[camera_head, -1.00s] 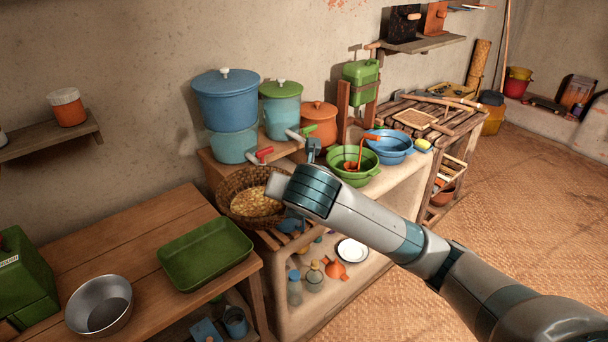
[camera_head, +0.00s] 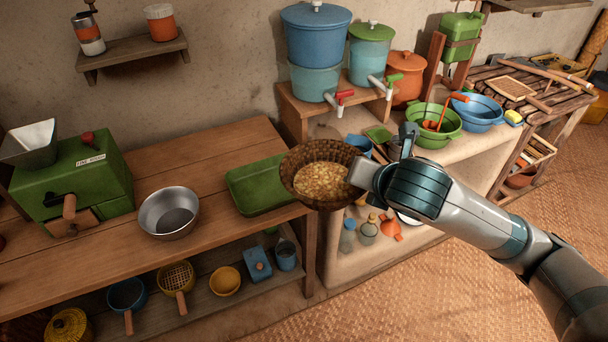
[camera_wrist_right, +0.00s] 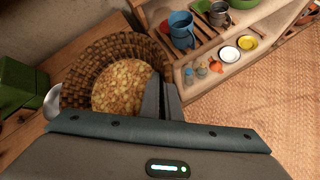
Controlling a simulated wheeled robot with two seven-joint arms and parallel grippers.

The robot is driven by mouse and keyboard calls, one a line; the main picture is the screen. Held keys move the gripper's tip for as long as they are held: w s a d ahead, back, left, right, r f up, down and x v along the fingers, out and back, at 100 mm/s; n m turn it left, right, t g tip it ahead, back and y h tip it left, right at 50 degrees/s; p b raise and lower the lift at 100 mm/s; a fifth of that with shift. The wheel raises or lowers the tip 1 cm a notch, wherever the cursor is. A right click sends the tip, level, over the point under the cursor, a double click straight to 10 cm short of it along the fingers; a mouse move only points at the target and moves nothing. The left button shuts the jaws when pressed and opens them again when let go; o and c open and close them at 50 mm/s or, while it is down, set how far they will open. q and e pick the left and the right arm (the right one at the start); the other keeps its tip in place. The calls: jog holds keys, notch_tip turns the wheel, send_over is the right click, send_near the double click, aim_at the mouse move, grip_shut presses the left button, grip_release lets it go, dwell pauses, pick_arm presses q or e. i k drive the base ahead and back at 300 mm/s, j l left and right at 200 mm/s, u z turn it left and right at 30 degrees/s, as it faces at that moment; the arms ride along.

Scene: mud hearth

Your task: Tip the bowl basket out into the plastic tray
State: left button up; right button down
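The bowl basket (camera_head: 321,183) is brown and woven, with yellowish pieces inside, and it stays nearly level. My right gripper (camera_head: 358,172) is shut on its right rim and holds it in the air by the right end of the wooden table. In the right wrist view the basket (camera_wrist_right: 84,80) fills the upper left, with the gripper's fingers (camera_wrist_right: 160,98) at its rim. The green plastic tray (camera_head: 252,188) lies on the table just left of the basket, and the basket covers part of its right side. The tray looks empty. My left gripper is out of view.
A metal bowl (camera_head: 170,212) stands left of the tray, with a green mill (camera_head: 75,180) beyond it. Water containers with taps (camera_head: 316,50) stand behind. A green basin (camera_head: 433,125) sits on the counter to the right.

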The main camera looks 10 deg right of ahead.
aim_at(256, 189)
jog(key=i+l+u, duration=0.15)
jog(key=l+u, duration=0.2)
jog(key=i+l+u, duration=0.1)
jog(key=l+u, duration=0.65)
